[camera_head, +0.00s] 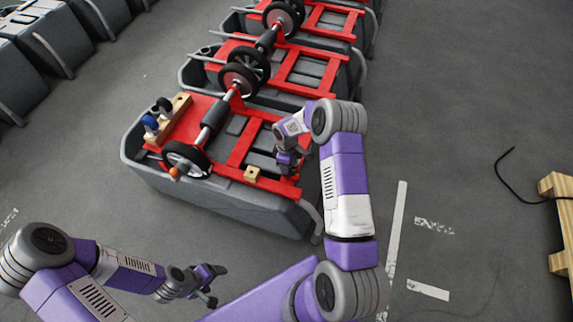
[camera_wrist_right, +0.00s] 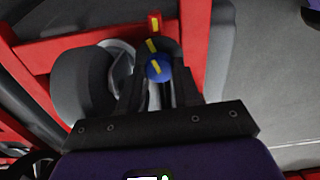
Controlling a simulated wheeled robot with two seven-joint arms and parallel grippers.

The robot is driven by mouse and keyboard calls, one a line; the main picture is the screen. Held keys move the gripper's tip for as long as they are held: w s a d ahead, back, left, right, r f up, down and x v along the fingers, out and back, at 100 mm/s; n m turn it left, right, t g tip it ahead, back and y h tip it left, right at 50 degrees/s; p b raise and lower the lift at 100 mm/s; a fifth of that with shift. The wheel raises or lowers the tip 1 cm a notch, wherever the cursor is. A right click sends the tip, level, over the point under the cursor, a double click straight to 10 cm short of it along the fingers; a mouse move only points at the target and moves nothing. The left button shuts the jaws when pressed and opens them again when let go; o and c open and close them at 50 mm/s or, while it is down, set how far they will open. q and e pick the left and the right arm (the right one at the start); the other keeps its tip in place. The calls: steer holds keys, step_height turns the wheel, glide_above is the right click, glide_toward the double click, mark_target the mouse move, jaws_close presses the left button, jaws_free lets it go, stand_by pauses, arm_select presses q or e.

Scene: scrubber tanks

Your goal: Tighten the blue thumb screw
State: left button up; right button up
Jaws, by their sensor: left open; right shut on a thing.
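The blue thumb screw (camera_wrist_right: 159,70) shows in the right wrist view as a round blue head with a yellow stripe. My right gripper (camera_wrist_right: 157,75) is shut on it, with dark fingers on both sides. A yellow mark on the dark part just beyond it and another on a red piece (camera_wrist_right: 155,22) farther up show too. The stripes do not lie on one straight line. In the head view my right gripper (camera_head: 287,165) is at the right side of the nearest tank's red frame (camera_head: 238,150); the screw is hidden there. My left gripper (camera_head: 211,286) is open and empty, in front of the tank.
A wooden block (camera_head: 176,120) with a blue knob and a dark knob lies on the frame's left. A wheel (camera_head: 186,160) and an orange ball (camera_head: 174,174) are at the front. More tanks stand behind. A pallet (camera_head: 558,200) is at right; floor between is mostly clear.

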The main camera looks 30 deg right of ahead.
steer(key=shift+w+d+r+m, duration=0.1)
steer(key=shift+m, duration=0.9)
steer(key=o, duration=1.1)
steer(key=shift+c, duration=0.2)
steer(key=shift+d, duration=0.1)
steer(key=shift+r, duration=0.15)
